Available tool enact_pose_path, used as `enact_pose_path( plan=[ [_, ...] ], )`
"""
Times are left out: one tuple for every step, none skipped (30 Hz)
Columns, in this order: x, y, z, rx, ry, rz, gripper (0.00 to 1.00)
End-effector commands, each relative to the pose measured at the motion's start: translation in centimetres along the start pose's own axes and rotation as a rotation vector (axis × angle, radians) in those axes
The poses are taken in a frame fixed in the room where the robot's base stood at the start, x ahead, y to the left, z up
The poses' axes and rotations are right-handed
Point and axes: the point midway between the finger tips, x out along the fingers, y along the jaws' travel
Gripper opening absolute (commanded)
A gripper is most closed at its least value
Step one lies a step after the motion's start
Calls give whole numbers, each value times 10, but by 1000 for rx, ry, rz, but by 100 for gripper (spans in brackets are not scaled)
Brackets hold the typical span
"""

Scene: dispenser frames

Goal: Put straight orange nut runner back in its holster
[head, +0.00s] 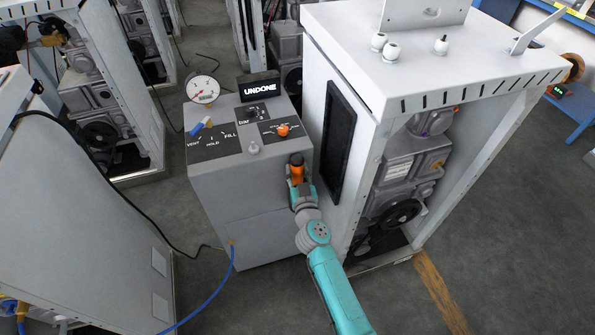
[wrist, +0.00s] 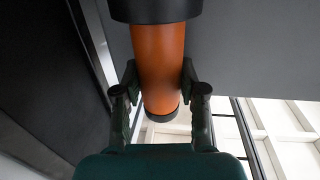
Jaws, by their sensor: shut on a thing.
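The orange nut runner (head: 298,174) shows as a short upright orange cylinder with a dark top, at the front right of the grey console box (head: 245,185). In the wrist view the nut runner (wrist: 158,62) is a straight orange cylinder with a wide black collar at the top of the picture and a black end lower down. My gripper (wrist: 158,90) is shut on its orange body, with one finger on each side. In the head view my gripper (head: 298,187) is close to the console's front face. I cannot clearly make out a separate holster.
The console top carries a gauge (head: 204,89), a display reading UNDONE (head: 259,87), a blue-handled lever (head: 201,126) and an orange knob (head: 283,130). A white cabinet (head: 345,85) stands close on the right. A blue hose (head: 215,290) runs across the floor at the left.

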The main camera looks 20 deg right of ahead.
Motion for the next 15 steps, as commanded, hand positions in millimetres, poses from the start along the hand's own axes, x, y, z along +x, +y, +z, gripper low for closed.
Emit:
enact_pose_path(
  plan=[
    [0, 0, 0, 0, 1, 0, 0],
    [0, 0, 0, 0, 1, 0, 0],
    [0, 0, 0, 0, 1, 0, 0],
    [0, 0, 0, 0, 1, 0, 0],
    [0, 0, 1, 0, -2, 0, 48],
    [0, 0, 1, 0, -2, 0, 58],
    [0, 0, 1, 0, -2, 0, 66],
    [0, 0, 1, 0, -2, 0, 66],
    [0, 0, 1, 0, -2, 0, 66],
    [0, 0, 1, 0, -2, 1, 66],
    [0, 0, 1, 0, -2, 1, 66],
    [0, 0, 1, 0, -1, 1, 66],
    [0, 0, 1, 0, -1, 1, 66],
    [0, 0, 0, 0, -1, 1, 66],
    [0, 0, 0, 0, -1, 1, 66]
  ],
)
